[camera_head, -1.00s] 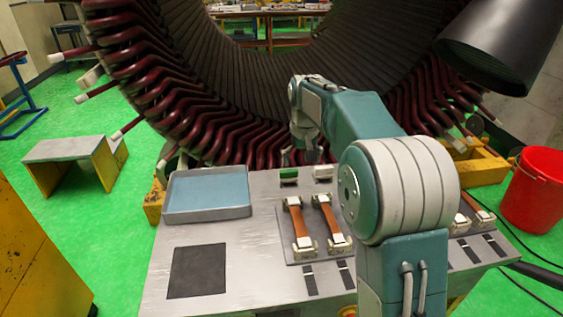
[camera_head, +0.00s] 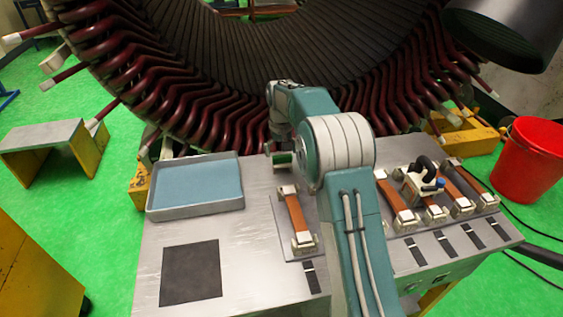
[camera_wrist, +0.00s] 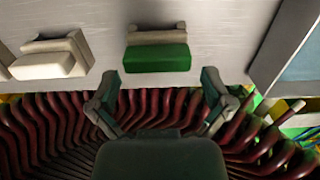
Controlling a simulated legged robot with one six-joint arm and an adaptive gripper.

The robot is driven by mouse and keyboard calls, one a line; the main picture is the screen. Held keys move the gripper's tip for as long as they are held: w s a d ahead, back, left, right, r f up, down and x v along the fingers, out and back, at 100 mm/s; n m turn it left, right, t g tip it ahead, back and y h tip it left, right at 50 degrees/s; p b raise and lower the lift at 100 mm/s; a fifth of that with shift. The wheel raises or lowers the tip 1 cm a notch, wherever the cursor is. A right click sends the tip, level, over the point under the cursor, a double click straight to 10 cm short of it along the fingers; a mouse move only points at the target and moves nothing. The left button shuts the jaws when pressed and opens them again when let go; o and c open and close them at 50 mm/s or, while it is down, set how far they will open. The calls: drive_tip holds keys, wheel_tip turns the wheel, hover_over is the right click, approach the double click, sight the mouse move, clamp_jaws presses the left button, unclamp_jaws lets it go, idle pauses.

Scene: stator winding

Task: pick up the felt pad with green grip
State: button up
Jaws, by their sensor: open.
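The felt pad with green grip (camera_wrist: 157,58) stands on the metal bench top near its back edge. In the wrist view it lies just ahead of my open, empty gripper (camera_wrist: 160,88), roughly centred between the two fingers and apart from them. In the head view only a small part of the green grip (camera_head: 283,158) shows beside my arm, and my fingers are hard to make out there. A similar pad with a white grip (camera_wrist: 50,60) stands to the left in the wrist view; my arm hides it in the head view.
A blue-lined tray (camera_head: 197,185) sits left on the bench, with a dark square mat (camera_head: 190,272) in front. Several brown strap pieces in holders (camera_head: 298,220) lie around my arm. The large stator (camera_head: 225,85) rises close behind the bench. A red bucket (camera_head: 530,160) stands right.

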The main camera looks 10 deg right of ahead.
sight(282, 163)
wheel_tip(282, 163, down, 5)
drive_tip(key=shift+w+d+r, duration=0.1)
drive_tip(key=c, duration=0.9)
drive_tip(key=shift+o, duration=0.2)
